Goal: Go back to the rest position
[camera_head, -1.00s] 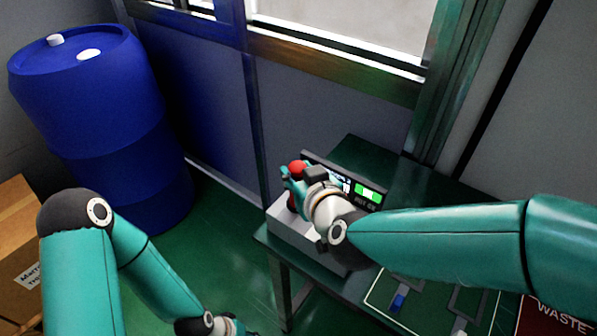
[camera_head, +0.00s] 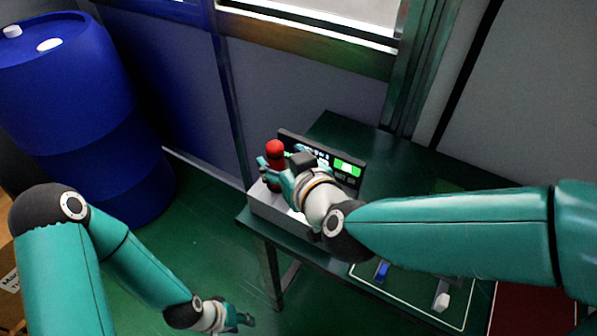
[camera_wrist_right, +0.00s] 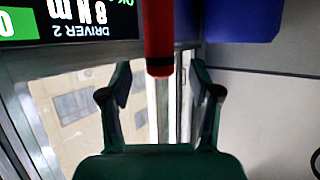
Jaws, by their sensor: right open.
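My right gripper (camera_head: 272,174) is at the front of a grey device with a black display panel (camera_head: 348,180) on the green table. A red cylindrical part (camera_head: 275,152) stands up just beyond its fingers. In the right wrist view the two fingers (camera_wrist_right: 161,92) are spread apart with nothing gripped. The red part (camera_wrist_right: 158,38) hangs in from the top of that view, apart from both fingers. My left gripper (camera_head: 238,321) is low at the bottom of the head view, over the green floor. It is too small to tell whether its jaws are open.
The green table (camera_head: 372,137) carries the device and a marked panel with a blue piece (camera_head: 382,271) and a white piece (camera_head: 441,302). A blue barrel (camera_head: 75,100) stands at the left. A wall and window lie behind the table. Floor between barrel and table is clear.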

